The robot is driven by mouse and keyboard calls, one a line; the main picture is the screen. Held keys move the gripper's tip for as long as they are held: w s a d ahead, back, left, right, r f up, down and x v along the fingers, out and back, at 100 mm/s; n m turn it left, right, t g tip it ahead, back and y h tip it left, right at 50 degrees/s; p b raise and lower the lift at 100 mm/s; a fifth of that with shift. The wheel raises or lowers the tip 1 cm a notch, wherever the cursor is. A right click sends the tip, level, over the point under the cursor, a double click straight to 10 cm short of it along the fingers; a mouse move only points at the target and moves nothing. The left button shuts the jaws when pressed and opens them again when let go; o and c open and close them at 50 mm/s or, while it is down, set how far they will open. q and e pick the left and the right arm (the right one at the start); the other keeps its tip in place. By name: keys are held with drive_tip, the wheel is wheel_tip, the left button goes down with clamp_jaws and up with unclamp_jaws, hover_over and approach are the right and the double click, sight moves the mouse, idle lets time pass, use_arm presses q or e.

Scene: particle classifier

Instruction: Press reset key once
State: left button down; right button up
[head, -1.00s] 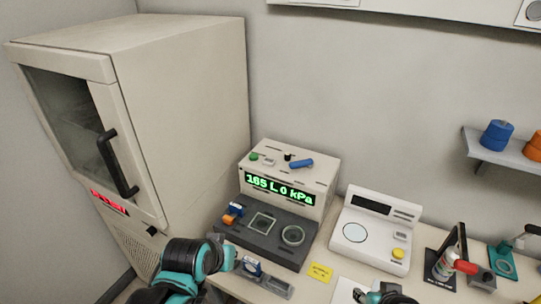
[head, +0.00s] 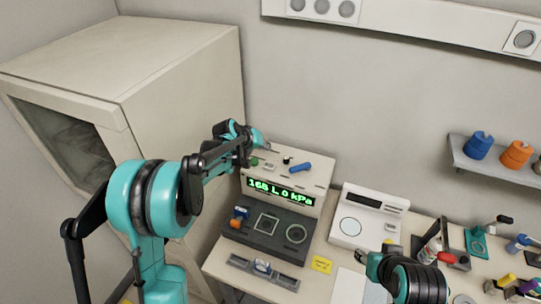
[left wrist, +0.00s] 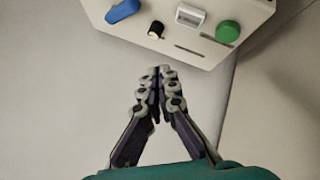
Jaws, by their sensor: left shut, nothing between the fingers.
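The classifier (head: 312,187) is a beige box with a green lit display (head: 280,192). Its top carries a green round button (left wrist: 228,32), a small white key (left wrist: 190,16), a black knob (left wrist: 156,29) and a blue lever (head: 301,167). No reset label is readable, so I cannot tell which control is the reset key. My left gripper (head: 264,146) is shut and empty near the back left of the box top. In the left wrist view its fingertips (left wrist: 160,72) are together, apart from the controls. My right gripper (head: 364,262) is low at the front; its fingers are too small to judge.
A dark tray unit (head: 268,237) sits before the box. A white instrument (head: 362,214) stands to the right, and a yellow note (head: 321,264) lies in front. A large beige cabinet (head: 180,80) stands at the left. A shelf (head: 490,160) is on the right wall.

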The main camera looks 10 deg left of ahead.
sight(268, 166)
use_arm(q)
drive_tip(key=w, duration=0.1)
drive_tip(key=w+f+p, duration=0.1)
drive_tip(key=w, duration=0.1)
drive_tip(key=shift+w, duration=0.25)
use_arm(e)
drive_tip(key=shift+a+r, duration=0.15)
drive_tip(key=shift+r, duration=0.75)
use_arm(q)
drive_tip(key=shift+f+b, duration=2.8)
drive_tip(key=shift+f, duration=1.65)
use_arm(e)
drive_tip(key=shift+f, duration=2.85)
drive_tip(key=shift+f, duration=0.1)
use_arm(q)
drive_tip(key=shift+f+b, duration=0.4)
drive_tip(key=shift+b, duration=0.05)
use_arm(e)
drive_tip(key=shift+f, duration=0.35)
